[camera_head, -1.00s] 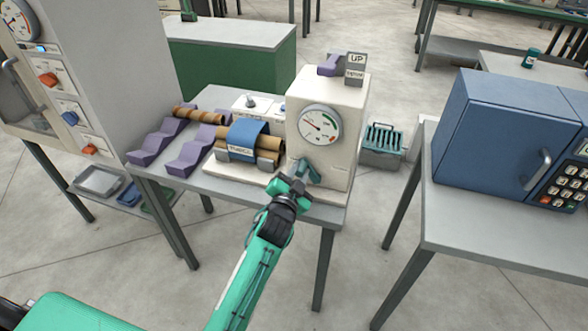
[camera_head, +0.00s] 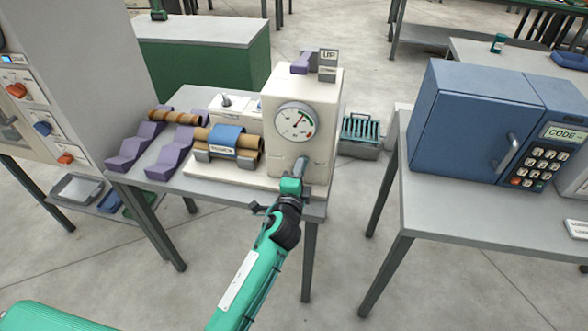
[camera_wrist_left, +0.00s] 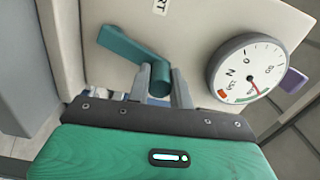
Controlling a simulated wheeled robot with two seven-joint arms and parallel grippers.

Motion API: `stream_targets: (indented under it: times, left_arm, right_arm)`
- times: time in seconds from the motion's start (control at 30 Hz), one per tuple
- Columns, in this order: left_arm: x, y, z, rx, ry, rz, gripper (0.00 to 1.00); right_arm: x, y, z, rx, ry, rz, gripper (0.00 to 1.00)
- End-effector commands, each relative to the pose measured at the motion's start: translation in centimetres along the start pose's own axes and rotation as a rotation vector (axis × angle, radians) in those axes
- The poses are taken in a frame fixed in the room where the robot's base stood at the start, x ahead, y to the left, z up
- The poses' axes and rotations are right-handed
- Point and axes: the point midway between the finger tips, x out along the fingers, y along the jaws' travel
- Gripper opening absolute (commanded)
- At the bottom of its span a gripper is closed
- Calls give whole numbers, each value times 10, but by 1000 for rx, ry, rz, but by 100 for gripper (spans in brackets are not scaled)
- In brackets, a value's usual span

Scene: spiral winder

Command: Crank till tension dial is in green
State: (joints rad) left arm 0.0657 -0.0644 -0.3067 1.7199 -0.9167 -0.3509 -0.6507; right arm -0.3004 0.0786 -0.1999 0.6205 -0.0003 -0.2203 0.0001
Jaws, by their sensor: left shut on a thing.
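The winder's cream housing (camera_head: 325,120) stands at the table's right end. Its round tension dial (camera_head: 295,122) faces me, with the needle pointing up and right; the dial also shows in the left wrist view (camera_wrist_left: 247,72). There the needle tip appears beside the green band, seemingly just outside it. The teal crank (camera_wrist_left: 128,42) is on the housing front below the dial. My left gripper (camera_wrist_left: 160,82) is shut on the crank's knob. In the head view the left gripper (camera_head: 290,187) partly hides the crank. My right gripper is not in view.
A brown roll with a blue band (camera_head: 226,138) lies left of the housing, beside purple stepped supports (camera_head: 168,155). A blue cabinet with a keypad (camera_head: 465,115) stands on a right-hand table.

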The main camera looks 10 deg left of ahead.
Motion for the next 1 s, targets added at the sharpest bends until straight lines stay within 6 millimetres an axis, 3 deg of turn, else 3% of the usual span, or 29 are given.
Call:
stream_targets:
  times: [0.3,0.8,0.83,0.93,1.0]
  left_arm:
    - [0,3,-7,106,2,-1,0]
    - [0,3,-8,120,2,-1,0]
    - [0,3,-8,120,2,-1,26]
    - [0,3,-8,120,2,0,44]
    - [0,4,-8,120,1,0,44]
  right_arm:
    - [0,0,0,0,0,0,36]
    - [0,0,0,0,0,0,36]
    - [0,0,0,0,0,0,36]
    - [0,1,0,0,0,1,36]
    - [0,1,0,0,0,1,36]
